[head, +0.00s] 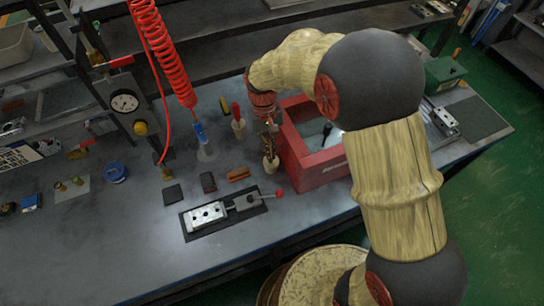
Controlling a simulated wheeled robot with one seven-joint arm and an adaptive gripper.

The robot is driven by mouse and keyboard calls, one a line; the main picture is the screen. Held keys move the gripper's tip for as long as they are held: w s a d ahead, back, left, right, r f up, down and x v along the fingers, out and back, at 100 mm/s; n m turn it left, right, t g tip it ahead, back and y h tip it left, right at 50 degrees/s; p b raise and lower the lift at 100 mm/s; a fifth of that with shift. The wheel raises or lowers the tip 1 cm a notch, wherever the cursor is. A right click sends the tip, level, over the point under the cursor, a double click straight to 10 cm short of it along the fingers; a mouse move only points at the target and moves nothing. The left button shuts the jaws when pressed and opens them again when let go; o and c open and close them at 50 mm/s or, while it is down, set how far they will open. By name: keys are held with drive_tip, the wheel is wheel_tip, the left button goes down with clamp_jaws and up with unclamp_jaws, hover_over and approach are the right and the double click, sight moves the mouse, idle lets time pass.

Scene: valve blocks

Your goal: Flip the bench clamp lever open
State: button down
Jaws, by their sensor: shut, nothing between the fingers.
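The bench clamp (208,214) is a silver block on a dark plate near the bench's front edge in the head view. Its lever has a red knob (279,192) and lies low, pointing right along the plate. My gripper (269,143) points down beside the left wall of the red bin, behind and above the lever knob and apart from it. It is small here and partly merged with a cream-coloured item below it. It is shut and holds nothing.
The open red bin (318,174) stands right of my gripper. A red coiled hose (165,52) hangs at the left, with a gauge (125,102) beside it. Small dark and brown blocks (238,174) lie behind the clamp. The bench front left is clear.

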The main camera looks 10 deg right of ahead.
drive_tip(key=b+x, duration=0.1)
drive_tip(key=x, duration=0.6)
drive_tip(key=shift+f+b, duration=0.15)
drive_tip(key=shift+b, duration=0.2)
drive_tip(key=s, duration=0.2)
drive_tip(key=shift+s+d+f+b, duration=0.15)
drive_tip(key=shift+s+d+b, duration=0.15)
drive_tip(key=shift+s+d, duration=0.1)
drive_tip(key=shift+s, duration=0.5)
drive_tip(key=shift+s+d, duration=0.1)
drive_tip(key=shift+s, duration=0.05)
drive_tip(key=shift+s+d+m, duration=0.1)
drive_tip(key=shift+s+m, duration=0.2)
drive_tip(key=shift+m, duration=0.1)
